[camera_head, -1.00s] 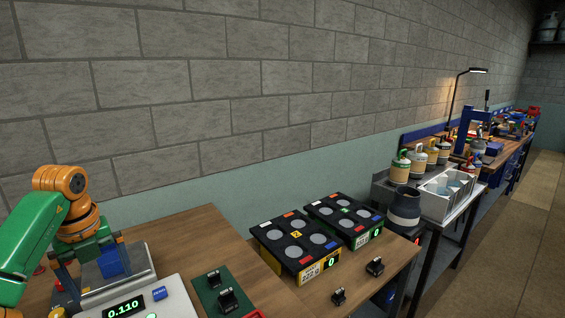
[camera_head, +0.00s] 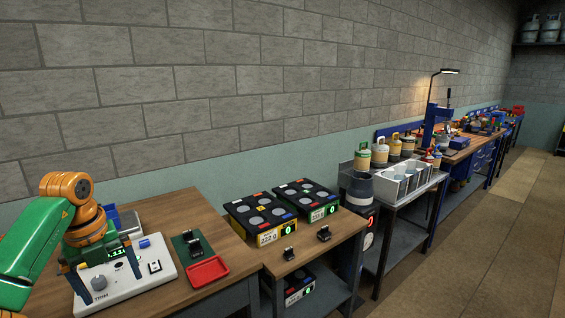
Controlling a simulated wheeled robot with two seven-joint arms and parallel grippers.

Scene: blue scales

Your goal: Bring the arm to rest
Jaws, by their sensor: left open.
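My left arm, green with orange joints, comes in from the left. Its gripper (camera_head: 104,272) points down with its two dark fingers spread wide apart. I cannot tell the gap between the fingertips and the scale body. My right gripper is not in view.
A red tray (camera_head: 207,271) and a green board with a black part (camera_head: 192,243) lie right of the scale. A second table holds two black units, yellow-edged (camera_head: 261,218) and green-edged (camera_head: 306,199), and two small black parts. A sink bench (camera_head: 400,190) stands beyond. The floor at right is clear.

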